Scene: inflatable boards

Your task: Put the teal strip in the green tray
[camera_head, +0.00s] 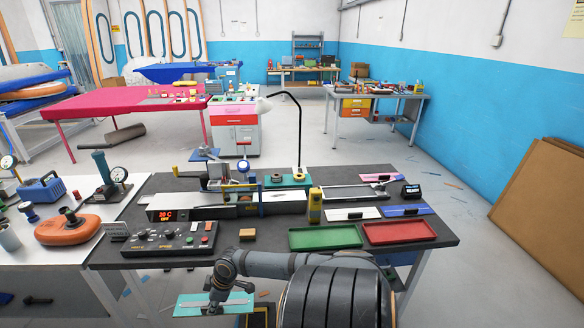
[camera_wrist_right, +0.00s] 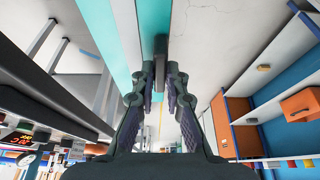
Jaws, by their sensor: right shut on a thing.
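The teal strip (camera_head: 187,304) is a flat plate with a grey bar along its top. In the head view it is below the table's front edge, at the bottom left of centre. My right gripper (camera_head: 213,304) is over it and shut on it. In the right wrist view the teal strip (camera_wrist_right: 120,35) lies past the fingertips of my right gripper (camera_wrist_right: 163,75), with its grey bar between them. The green tray (camera_head: 325,237) sits near the table's front edge, right of the gripper, and looks empty. My left gripper is not in view.
A red tray (camera_head: 400,233) sits right of the green tray. A control box (camera_head: 172,239) and a small tan block (camera_head: 248,234) stand to the left. The dark table (camera_head: 270,232) has bare surface between.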

